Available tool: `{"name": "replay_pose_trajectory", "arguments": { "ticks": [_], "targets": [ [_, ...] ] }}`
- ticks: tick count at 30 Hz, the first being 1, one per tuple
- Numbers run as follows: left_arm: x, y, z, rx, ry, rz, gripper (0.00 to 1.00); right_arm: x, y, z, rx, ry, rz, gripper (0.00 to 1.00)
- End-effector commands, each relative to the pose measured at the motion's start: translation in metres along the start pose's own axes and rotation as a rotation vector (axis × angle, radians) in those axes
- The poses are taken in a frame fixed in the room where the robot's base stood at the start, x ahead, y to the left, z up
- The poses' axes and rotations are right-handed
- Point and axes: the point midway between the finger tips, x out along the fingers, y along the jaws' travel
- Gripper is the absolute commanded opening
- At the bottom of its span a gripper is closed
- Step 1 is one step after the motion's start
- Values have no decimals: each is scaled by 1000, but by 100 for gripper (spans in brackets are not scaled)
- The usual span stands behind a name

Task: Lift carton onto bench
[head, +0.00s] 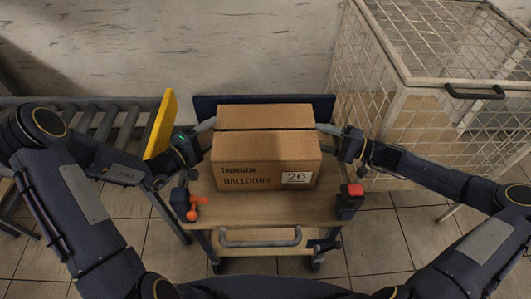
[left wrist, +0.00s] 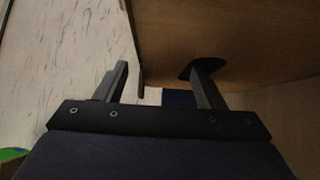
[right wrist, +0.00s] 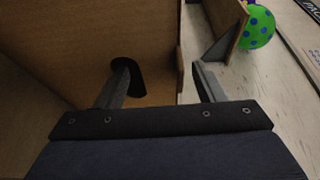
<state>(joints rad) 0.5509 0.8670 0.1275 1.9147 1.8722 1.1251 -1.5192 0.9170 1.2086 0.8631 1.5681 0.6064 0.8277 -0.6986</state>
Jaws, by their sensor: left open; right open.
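The brown carton (head: 266,160), marked BALLOONS and 26, sits upright and closed on the wooden top of a cart (head: 265,208). My left gripper (head: 207,133) is at its left side and my right gripper (head: 334,133) at its right side. In the left wrist view, one finger of the open left gripper (left wrist: 164,78) reaches a dark hand hole (left wrist: 202,69) in the carton; the other is past the carton's edge. The right wrist view shows the same for the open right gripper (right wrist: 160,78) at another hole (right wrist: 130,76). Finger depth in the holes is unclear. I cannot identify a bench.
A roller conveyor (head: 110,118) with a yellow plate (head: 161,125) is at the left. A wire cage (head: 440,100) stands at the right. An orange-handled item (head: 192,208) and a red-topped block (head: 352,195) are at the cart's front corners. A green spotted balloon (right wrist: 258,27) shows behind.

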Motion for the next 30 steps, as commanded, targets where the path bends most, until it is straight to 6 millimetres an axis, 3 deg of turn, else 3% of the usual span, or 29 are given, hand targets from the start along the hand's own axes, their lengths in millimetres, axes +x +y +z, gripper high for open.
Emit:
{"name": "replay_pose_trajectory", "arguments": {
  "ticks": [9,21,30],
  "targets": [
    [2,0,0,0,0,0,63,2,0,0,0,0,0,63],
    [1,0,0,-1,0,0,11,1,0,0,0,0,0,11],
    [1,0,0,-1,0,0,9,1,0,0,-1,0,0,9]
  ]
}}
